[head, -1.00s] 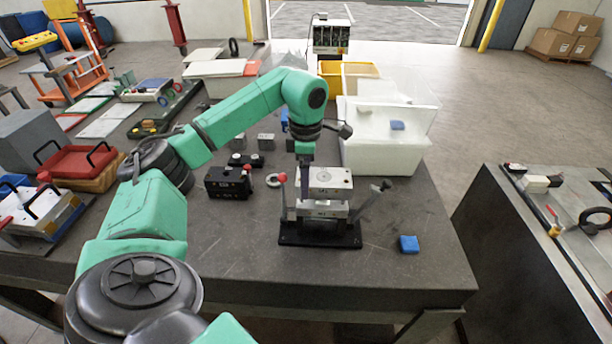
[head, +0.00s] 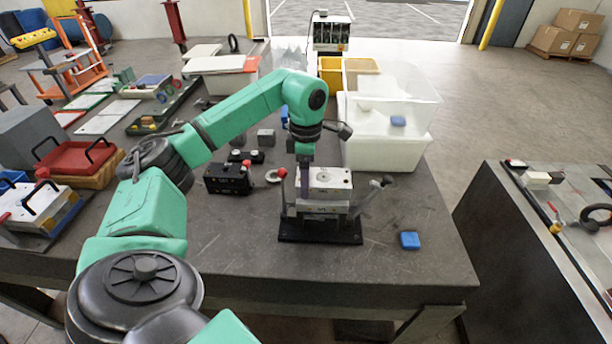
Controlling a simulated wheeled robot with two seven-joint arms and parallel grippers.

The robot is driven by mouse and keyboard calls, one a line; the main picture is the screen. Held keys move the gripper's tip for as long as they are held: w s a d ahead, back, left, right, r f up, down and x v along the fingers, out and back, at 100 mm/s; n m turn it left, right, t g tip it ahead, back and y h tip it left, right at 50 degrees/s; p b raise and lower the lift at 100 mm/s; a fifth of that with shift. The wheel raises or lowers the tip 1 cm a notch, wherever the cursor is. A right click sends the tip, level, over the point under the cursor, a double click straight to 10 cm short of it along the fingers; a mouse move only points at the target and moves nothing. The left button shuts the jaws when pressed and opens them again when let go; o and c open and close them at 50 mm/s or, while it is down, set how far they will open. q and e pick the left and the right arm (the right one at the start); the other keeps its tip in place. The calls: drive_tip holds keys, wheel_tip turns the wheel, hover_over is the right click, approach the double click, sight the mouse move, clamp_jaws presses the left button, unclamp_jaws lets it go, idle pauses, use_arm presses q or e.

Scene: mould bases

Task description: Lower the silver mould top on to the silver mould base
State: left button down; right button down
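The silver mould top (head: 331,179) is a block with a round boss on its upper face, in the middle of the head view. It sits level right over the silver mould base (head: 322,209), with no clear gap between them; whether they fully touch is hard to tell. The base stands on a black plate (head: 320,236) between clamp levers. My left gripper (head: 302,178) points down at the left side of the mould top and appears shut on it; its fingertips are partly hidden. My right gripper is out of view.
Red-knobbed (head: 282,173) and black-knobbed (head: 388,180) levers flank the mould. A black block (head: 228,179) and a metal ring (head: 273,176) lie to the left. A white bin (head: 385,151) stands behind. A blue block (head: 409,241) lies at the right; the front of the table is clear.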

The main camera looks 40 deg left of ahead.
use_arm(q)
drive_tip(key=shift+f, duration=0.4)
idle(0.4)
unclamp_jaws()
drive_tip(key=shift+s, duration=0.1)
wheel_tip(320, 180, up, 6)
drive_tip(key=shift+f+b, duration=0.1)
drive_tip(key=shift+b, duration=0.75)
wheel_tip(320, 180, up, 9)
drive_tip(key=p, duration=0.5)
drive_tip(key=shift+f, duration=0.1)
